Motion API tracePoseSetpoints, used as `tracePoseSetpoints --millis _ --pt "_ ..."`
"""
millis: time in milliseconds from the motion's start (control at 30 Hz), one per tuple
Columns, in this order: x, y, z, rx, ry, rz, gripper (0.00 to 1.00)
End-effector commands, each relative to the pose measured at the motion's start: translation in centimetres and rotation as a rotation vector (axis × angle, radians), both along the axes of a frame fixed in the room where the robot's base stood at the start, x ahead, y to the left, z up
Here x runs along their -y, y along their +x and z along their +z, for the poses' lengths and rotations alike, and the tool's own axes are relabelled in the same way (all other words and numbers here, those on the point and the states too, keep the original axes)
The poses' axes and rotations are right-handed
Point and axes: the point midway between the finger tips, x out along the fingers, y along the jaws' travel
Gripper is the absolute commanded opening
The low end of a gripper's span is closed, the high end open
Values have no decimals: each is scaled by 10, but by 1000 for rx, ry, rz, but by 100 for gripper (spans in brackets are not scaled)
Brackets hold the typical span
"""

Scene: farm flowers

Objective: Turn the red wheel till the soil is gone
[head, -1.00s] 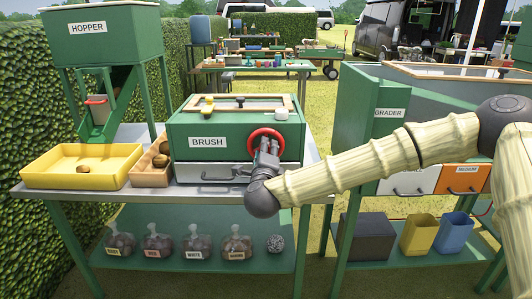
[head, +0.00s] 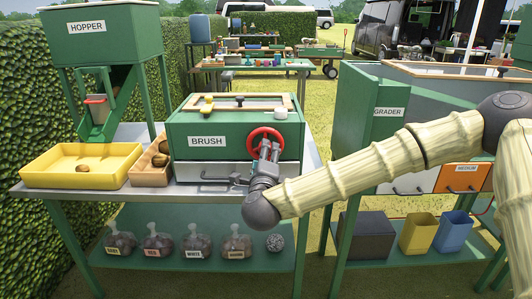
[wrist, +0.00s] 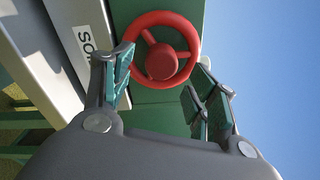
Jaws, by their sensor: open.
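The red wheel (head: 252,139) is on the front of the green brush machine (head: 185,128), on its right side. It has a round hub and spokes, seen clearly in the wrist view (wrist: 162,61). My gripper (head: 268,149) is in front of the wheel and covers its lower right part. In the wrist view my gripper (wrist: 165,72) is open, one finger overlapping the wheel's left rim and the other beside its lower right. I cannot tell whether a finger touches the rim. No soil can be made out through the framed top of the machine.
A yellow tray (head: 40,176) with a potato and a wooden box (head: 139,174) stand left of the machine on the metal table. The hopper (head: 120,42) rises behind them. The grader (head: 360,120) stands to the right. Several bags lie on the shelf below.

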Motion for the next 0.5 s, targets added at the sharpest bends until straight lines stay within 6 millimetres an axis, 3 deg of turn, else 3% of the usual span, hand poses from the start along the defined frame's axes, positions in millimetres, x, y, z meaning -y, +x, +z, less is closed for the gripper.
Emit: tracePoseSetpoints --millis 200,500 --pt "-2 -41 -1 0 -1 2 58" --pt "-3 -76 -1 -1 0 0 58"
